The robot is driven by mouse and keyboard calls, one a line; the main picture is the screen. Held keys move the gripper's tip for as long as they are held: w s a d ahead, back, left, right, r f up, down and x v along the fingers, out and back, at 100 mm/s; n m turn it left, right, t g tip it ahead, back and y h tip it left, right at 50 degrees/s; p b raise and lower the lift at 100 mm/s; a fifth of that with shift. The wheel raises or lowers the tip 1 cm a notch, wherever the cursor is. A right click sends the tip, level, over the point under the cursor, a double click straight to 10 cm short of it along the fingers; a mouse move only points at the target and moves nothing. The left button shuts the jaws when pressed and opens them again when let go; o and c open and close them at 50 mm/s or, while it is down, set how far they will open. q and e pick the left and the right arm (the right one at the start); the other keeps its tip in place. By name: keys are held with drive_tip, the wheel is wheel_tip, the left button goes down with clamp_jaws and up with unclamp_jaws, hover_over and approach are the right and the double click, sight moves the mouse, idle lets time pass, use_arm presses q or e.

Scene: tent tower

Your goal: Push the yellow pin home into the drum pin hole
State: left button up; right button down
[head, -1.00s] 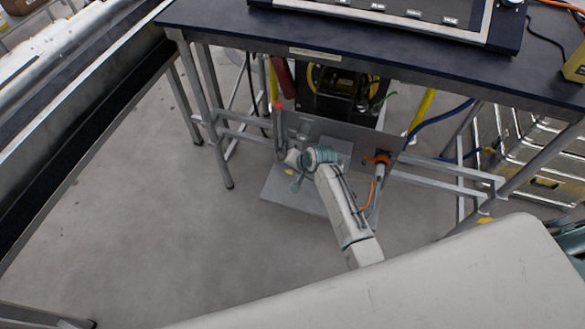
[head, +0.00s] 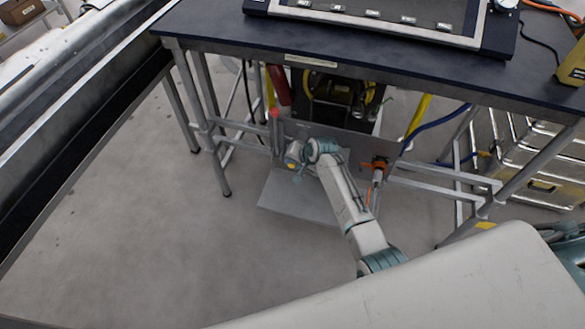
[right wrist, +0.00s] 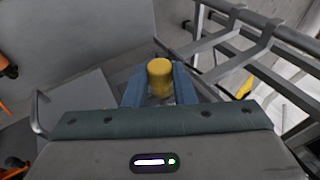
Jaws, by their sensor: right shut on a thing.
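The yellow pin (right wrist: 160,76) shows in the right wrist view as a short upright cylinder between the two blue-grey fingers. My right gripper (right wrist: 160,88) is shut on it. In the head view my right gripper (head: 292,156) is low under the table, in front of the grey panel, left of my forearm. The drum (head: 336,88), black with yellow rims, stands under the table behind the panel. The drum pin hole cannot be made out, so how deep the pin sits cannot be told. My left gripper is not in view.
The dark table (head: 370,50) spans above my right arm, with metal legs and rails on both sides. An orange clamp-like part (head: 376,165) is right of my forearm. A red cylinder (head: 278,84) hangs left of the drum. Open floor (head: 150,230) lies to the left.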

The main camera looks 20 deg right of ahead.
drive_tip(key=shift+w+d, duration=0.15)
drive_tip(key=shift+w, duration=0.05)
drive_tip(key=shift+p, duration=1.1)
idle(1.5)
drive_tip(key=shift+w+d+b, duration=0.4)
drive_tip(key=shift+w+d, duration=0.05)
drive_tip(key=shift+w, duration=0.25)
drive_tip(key=shift+w+d+b, duration=0.35)
drive_tip(key=shift+w+d, duration=0.1)
drive_tip(key=shift+w, duration=0.2)
drive_tip(key=shift+w+d, duration=0.2)
drive_tip(key=shift+w, duration=0.05)
drive_tip(key=shift+w+d+b, duration=0.4)
drive_tip(key=shift+w+b, duration=0.1)
drive_tip(key=shift+w, duration=0.1)
drive_tip(key=c, duration=1.1)
unclamp_jaws()
drive_tip(key=shift+c, duration=0.2)
